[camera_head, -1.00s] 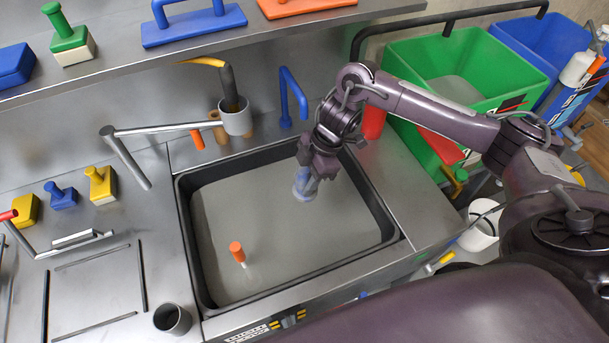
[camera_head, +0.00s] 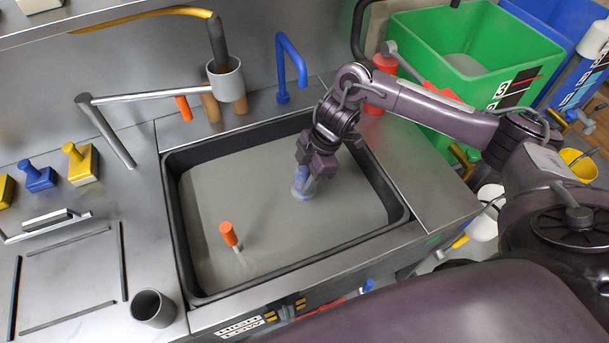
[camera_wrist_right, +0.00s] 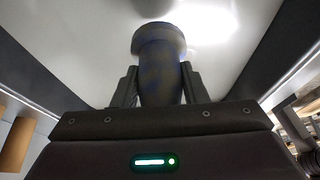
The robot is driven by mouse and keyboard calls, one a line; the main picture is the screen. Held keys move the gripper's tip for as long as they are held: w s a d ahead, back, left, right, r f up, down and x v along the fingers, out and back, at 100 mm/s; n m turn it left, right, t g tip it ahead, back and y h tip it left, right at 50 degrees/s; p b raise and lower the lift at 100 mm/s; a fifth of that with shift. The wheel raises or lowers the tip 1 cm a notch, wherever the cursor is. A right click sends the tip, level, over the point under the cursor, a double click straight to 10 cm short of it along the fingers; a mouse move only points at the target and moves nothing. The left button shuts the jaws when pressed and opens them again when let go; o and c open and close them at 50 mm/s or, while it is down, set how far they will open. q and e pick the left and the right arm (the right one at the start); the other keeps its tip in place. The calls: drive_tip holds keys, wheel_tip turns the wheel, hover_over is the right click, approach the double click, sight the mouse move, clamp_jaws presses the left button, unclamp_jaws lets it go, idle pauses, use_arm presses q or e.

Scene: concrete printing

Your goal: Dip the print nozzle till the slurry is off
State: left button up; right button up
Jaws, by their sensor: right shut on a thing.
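The print nozzle (camera_head: 302,182) is a blue piece with a wider, paler grey-blue end pointing down. My right gripper (camera_head: 314,168) is shut on its upper part, over the right half of the black-rimmed basin (camera_head: 176,225). The basin holds flat grey liquid (camera_head: 260,200). The nozzle's lower end is at or just above the liquid; I cannot tell which. In the right wrist view the nozzle (camera_wrist_right: 160,65) sits between the two fingers, dark and shaded, with its wide end away from me. Any slurry on it is too dim to make out. My left gripper is out of view.
An orange-handled tool (camera_head: 229,236) stands tilted in the basin's left front. A grey cup (camera_head: 153,308) stands at front left. A green bin (camera_head: 480,60) is at back right.

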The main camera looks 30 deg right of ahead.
use_arm(q)
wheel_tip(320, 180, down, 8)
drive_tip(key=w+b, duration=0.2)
drive_tip(key=b, duration=0.6)
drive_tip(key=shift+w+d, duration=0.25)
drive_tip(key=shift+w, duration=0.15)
use_arm(e)
wheel_tip(320, 180, down, 9)
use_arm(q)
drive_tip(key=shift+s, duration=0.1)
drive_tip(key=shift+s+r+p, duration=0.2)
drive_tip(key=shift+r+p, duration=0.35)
use_arm(e)
drive_tip(key=shift+a, duration=0.15)
